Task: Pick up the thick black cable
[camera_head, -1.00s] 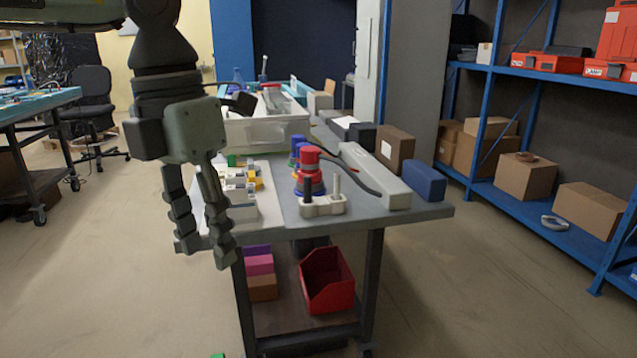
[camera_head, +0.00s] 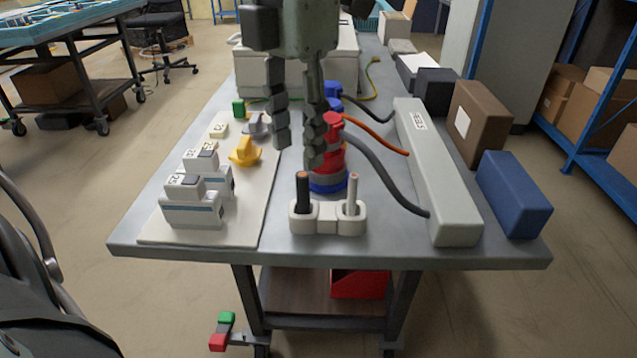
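The thick black cable (camera_head: 303,197) stands upright with a copper-coloured top in the left hole of a white holder (camera_head: 328,222) near the front edge of the table. A thinner white cable (camera_head: 352,193) stands in the holder's right hole. My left gripper (camera_head: 298,156) points down with its two fingers apart and nothing between them. In the picture it is just above the black cable's top, apart from it. Its right finger partly covers the red and blue plugs behind. My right gripper is not in view.
The red plug (camera_head: 330,150) is close behind the holder. A grey cable (camera_head: 385,175) runs right to a long light trunking (camera_head: 430,165). White breakers (camera_head: 195,204) and a yellow switch (camera_head: 244,152) sit on a panel at left. A blue box (camera_head: 512,192) is at right.

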